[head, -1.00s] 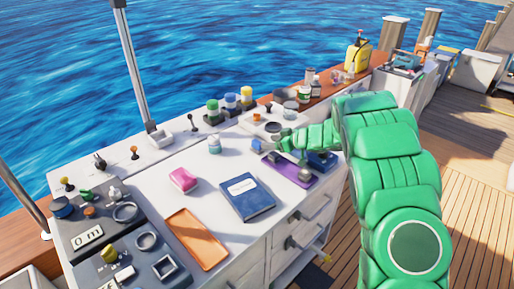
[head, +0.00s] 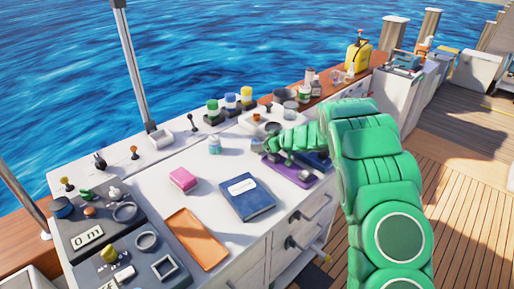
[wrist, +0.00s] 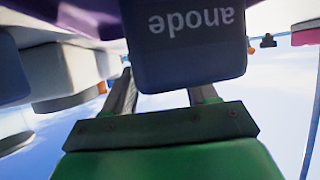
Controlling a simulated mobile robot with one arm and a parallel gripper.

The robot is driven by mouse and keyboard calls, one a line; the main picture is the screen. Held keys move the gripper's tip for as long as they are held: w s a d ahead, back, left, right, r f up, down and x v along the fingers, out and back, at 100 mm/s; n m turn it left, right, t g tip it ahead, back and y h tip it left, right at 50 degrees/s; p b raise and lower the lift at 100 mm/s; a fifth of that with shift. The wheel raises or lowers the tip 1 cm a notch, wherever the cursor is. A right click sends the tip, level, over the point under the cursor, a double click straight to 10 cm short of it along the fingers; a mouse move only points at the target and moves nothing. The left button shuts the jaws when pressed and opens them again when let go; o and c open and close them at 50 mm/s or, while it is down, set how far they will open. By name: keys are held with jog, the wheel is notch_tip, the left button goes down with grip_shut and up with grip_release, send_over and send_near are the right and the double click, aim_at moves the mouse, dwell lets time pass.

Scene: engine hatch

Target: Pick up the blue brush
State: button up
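I cannot make out a clear blue brush in either view. A dark blue block lettered "anode" (wrist: 190,45) fills the top middle of the wrist view, very close and upside down. In the head view a blue item (head: 319,159) shows at the right end of the purple tray (head: 291,177), partly hidden by my green arm. My gripper (wrist: 162,92) has its two fingers apart. The block covers part of the right finger, and the fingertips are hard to see. In the head view my gripper is low over the tray area.
A dark blue book (head: 247,198), an orange tray (head: 196,238) and a pink sponge (head: 183,180) lie on the white counter. Several jars stand behind the purple tray. A dark panel with knobs is at the left.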

grip_shut()
jog(key=shift+r, duration=0.1)
jog(key=shift+r, duration=0.6)
jog(key=s+d+r, duration=0.2)
jog(key=s+r, duration=0.9)
jog(key=s, duration=0.2)
jog(key=shift+s+r, duration=0.35)
jog(key=shift+s, duration=0.05)
